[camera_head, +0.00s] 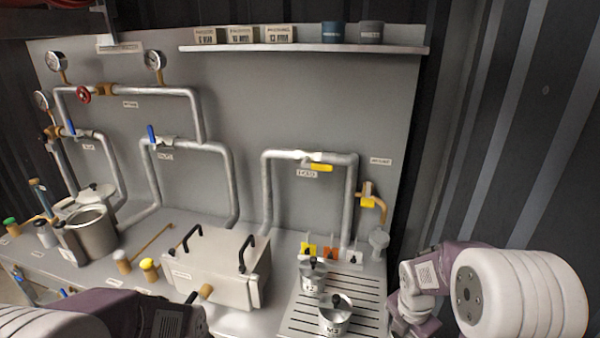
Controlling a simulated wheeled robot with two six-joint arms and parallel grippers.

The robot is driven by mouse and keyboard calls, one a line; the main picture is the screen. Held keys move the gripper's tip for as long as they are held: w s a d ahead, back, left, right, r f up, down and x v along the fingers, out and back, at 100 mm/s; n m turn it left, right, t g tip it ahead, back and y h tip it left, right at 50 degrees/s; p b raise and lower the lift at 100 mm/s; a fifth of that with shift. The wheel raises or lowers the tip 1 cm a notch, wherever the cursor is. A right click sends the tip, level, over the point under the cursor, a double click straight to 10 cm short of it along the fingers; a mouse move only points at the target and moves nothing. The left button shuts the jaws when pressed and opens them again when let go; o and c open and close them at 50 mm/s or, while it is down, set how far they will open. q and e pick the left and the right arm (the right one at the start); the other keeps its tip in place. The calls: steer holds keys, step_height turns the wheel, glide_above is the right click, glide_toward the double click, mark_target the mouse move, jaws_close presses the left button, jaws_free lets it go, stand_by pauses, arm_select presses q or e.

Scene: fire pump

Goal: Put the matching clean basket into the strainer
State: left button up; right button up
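Two small metal baskets with dark knobs on top stand upright on the slatted drain tray (290,327). The rear basket (313,284) and the front basket (335,320) carry labels too small to read surely. An open round metal vessel (95,238), which looks like the strainer, stands on the bench at the left; its inside is mostly hidden. My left gripper (200,322) is low in the picture, left of the tray, its fingers not clearly shown. My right gripper (408,325) is just right of the tray, apart from the baskets; its fingers are partly cut off or hidden.
A metal box (205,272) with two black handles stands between the vessel and the tray. Coloured tags (309,251) stand behind the tray. Pipes (268,190) rise along the back panel. A shelf (300,49) holds boxes and two cups.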

steer(key=shift+a+f, duration=0.4)
steer(key=shift+a, duration=0.35)
steer(key=shift+w+a+f+m, duration=0.45)
steer(key=shift+w+a+m, duration=0.05)
steer(key=shift+a, duration=0.05)
steer(key=shift+w+a+f+m, duration=0.1)
steer(key=shift+a+f+m, duration=0.1)
steer(key=shift+m, duration=0.2)
steer(key=m, duration=0.2)
steer(key=a+m+g, duration=0.1)
steer(key=m, duration=0.1)
steer(key=shift+s+a+f, duration=0.2)
steer(key=shift+s, duration=0.2)
steer(key=m, duration=0.5)
steer(key=a+m+g, duration=0.1)
steer(key=m, duration=0.3)
steer(key=a+m+y, duration=0.1)
steer(key=m, duration=0.4)
steer(key=shift+s+a+f+m+g, duration=0.2)
steer(key=shift+s+a+m+g, duration=0.1)
steer(key=shift+g, duration=0.1)
steer(key=m, duration=0.3)
steer(key=shift+s+m+y, duration=0.25)
steer(key=shift+m+y, duration=0.05)
arm_select(q)
steer(key=shift+w+f, duration=0.1)
steer(key=shift+w, duration=0.15)
